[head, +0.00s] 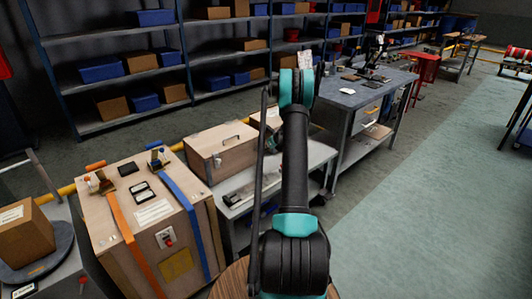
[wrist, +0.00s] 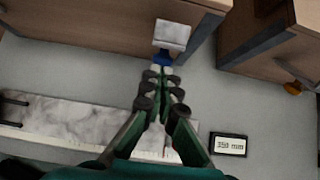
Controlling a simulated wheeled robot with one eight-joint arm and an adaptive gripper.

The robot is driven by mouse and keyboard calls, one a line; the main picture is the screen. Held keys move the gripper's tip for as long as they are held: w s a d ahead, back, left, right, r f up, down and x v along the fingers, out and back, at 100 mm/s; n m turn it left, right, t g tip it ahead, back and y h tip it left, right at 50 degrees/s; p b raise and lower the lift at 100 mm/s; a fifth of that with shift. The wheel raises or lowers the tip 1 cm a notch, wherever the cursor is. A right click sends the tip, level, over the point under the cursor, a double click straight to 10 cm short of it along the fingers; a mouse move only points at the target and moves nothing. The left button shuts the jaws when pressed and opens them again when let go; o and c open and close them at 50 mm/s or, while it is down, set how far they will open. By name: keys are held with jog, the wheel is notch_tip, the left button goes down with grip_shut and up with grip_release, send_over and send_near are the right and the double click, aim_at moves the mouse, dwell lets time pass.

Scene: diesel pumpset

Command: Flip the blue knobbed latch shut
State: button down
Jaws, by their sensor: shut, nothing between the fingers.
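In the wrist view a pale metal latch plate (wrist: 172,34) stands out from the front of a wooden case (wrist: 95,28). A blue knob (wrist: 164,58) shows at its lower end. My gripper (wrist: 160,72) is shut and empty, its fingertips right at the blue knob. I cannot tell whether they touch it. In the head view my arm hides most of this spot. My gripper (head: 272,143) shows only in part beside the arm, near the wooden cases on the grey bench. The latch cannot be made out there.
A second wooden case (wrist: 272,40) with an orange knob (wrist: 292,88) stands to the right. A grey bar (wrist: 75,122) and a small display (wrist: 228,145) lie on the bench. A strapped crate (head: 185,235) stands at left. Floor on the right (head: 430,210) is clear.

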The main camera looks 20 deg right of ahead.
aim_at(260, 141)
jog(key=w+r+g+h, duration=0.1)
jog(key=g, duration=0.1)
jog(key=w+a+r+g, duration=0.1)
jog(key=w+r+g, duration=0.1)
jog(key=g, duration=0.1)
jog(key=shift+r+h, duration=0.15)
jog(key=shift+h, duration=0.25)
jog(key=shift+w+a+r, duration=0.2)
jog(key=shift+w+r, duration=0.05)
jog(key=shift+w, duration=0.15)
